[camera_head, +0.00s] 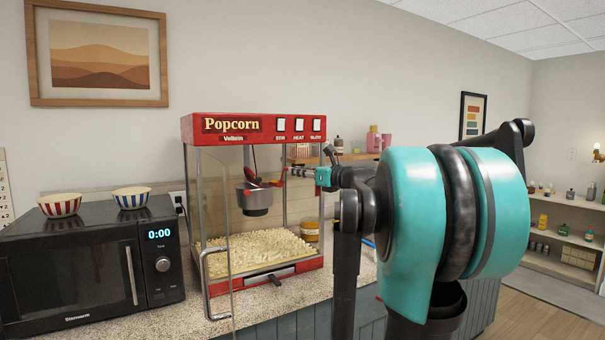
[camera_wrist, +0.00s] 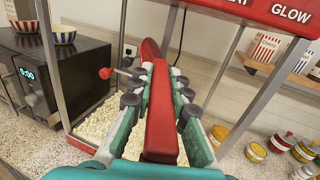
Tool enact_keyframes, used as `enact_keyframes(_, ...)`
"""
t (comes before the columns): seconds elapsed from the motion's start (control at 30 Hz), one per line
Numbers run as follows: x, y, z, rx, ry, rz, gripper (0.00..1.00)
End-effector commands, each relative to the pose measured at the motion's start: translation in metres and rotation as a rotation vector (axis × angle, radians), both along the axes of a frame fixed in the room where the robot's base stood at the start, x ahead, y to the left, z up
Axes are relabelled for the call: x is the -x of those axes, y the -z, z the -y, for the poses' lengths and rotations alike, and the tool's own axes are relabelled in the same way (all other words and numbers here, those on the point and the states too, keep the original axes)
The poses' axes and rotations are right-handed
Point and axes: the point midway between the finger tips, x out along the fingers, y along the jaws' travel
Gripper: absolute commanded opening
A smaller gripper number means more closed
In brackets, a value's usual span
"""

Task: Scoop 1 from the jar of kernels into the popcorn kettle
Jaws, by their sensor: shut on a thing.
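My gripper (camera_head: 322,177) is shut on the red handle of a scoop (camera_wrist: 161,115), which extends forward from between the fingers in the wrist view. In the head view the red scoop (camera_head: 279,180) reaches into the red popcorn machine (camera_head: 250,128), close to the steel kettle (camera_head: 257,199) hanging inside. Whether it touches the kettle, and whether the scoop holds kernels, I cannot tell. In the wrist view the kettle is mostly hidden behind the scoop and fingers. A yellow-labelled jar (camera_head: 310,232) stands right of the machine; I cannot tell if it is the kernel jar.
Popped corn (camera_head: 258,250) covers the machine floor. The machine's posts (camera_wrist: 50,62) stand close around the gripper. A black microwave (camera_head: 90,265) with two striped bowls is at left. Several jars (camera_wrist: 255,152) stand at right in the wrist view. A shelf (camera_wrist: 290,72) holds a striped popcorn box.

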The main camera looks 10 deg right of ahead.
Motion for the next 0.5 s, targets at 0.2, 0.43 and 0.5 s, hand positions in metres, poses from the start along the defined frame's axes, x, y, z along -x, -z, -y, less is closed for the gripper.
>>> enact_keyframes(0.2, -0.010, 0.000, -0.007, 0.000, 0.000, 0.000, 0.00)
enact_keyframes(0.43, -0.020, 0.000, -0.015, 0.000, -0.002, 0.000, 0.00)
enact_keyframes(0.5, -0.024, 0.000, -0.017, 0.000, -0.001, 0.000, 0.00)
